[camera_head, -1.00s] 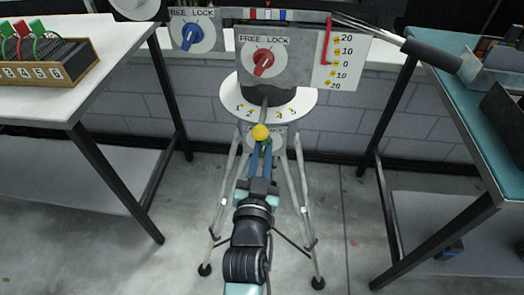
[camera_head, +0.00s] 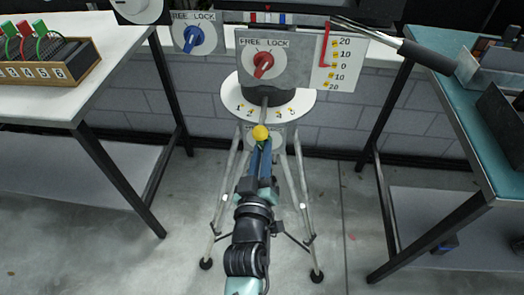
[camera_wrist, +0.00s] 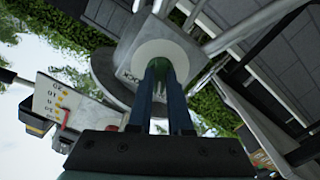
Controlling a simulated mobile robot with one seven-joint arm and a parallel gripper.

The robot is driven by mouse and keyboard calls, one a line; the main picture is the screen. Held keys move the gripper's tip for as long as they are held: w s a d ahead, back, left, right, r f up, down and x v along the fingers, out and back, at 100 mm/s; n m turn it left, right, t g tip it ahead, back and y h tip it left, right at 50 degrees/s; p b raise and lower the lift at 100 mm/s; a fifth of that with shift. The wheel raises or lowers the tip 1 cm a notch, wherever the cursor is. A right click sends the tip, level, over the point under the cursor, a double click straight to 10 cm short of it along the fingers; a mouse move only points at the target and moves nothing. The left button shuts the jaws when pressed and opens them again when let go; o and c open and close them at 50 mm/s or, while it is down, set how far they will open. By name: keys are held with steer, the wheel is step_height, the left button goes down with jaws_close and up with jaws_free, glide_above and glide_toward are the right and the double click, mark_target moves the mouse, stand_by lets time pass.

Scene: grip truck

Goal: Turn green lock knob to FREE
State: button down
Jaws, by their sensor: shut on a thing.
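The green knob is mostly hidden between the fingers of my gripper (camera_head: 261,148), on the front of the tripod head below the numbered round plate (camera_head: 296,105). My gripper is shut on it, pointing away from me and rolled so that its fingers nearly overlap in the head view. In the wrist view, the two dark blue fingers (camera_wrist: 162,95) reach to a pale round dial (camera_wrist: 178,50) on a light plate. The fingers cover the knob and much of the dial, so I cannot read its pointer against the labels.
A yellow ball (camera_head: 260,132) sits just above my fingertips. A red knob (camera_head: 263,65) and a blue knob (camera_head: 192,39) are on FREE LOCK plates higher up. Tripod legs (camera_head: 298,185) flank my arm. A white table (camera_head: 95,115) stands left, a teal-topped table (camera_head: 450,90) right.

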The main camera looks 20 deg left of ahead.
stand_by(0.5)
steer(key=c, duration=0.8)
jaws_free()
steer(key=shift+c, duration=0.2)
steer(key=shift+s, duration=0.1)
steer(key=v, duration=1.2)
steer(key=shift+s, duration=0.4)
steer(key=shift+d, duration=0.1)
